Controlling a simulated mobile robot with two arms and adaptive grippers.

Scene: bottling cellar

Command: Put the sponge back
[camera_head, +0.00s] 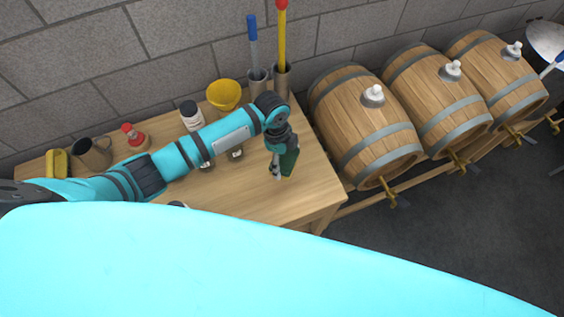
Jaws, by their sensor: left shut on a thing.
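My left gripper (280,170) points down over the right end of the wooden table (315,190). It is shut on a dark green block (289,161), which looks like the sponge. Its fingers partly cover the block. I cannot tell whether the block touches the tabletop or is held a little above it. My right gripper is not in view.
On the table are a yellow object (57,163), a brown mug (94,152), a red-topped item (134,138), a white dark-capped bottle (191,115), a yellow bowl (223,94) and two holders with long handles (281,81). The table's front right is bare.

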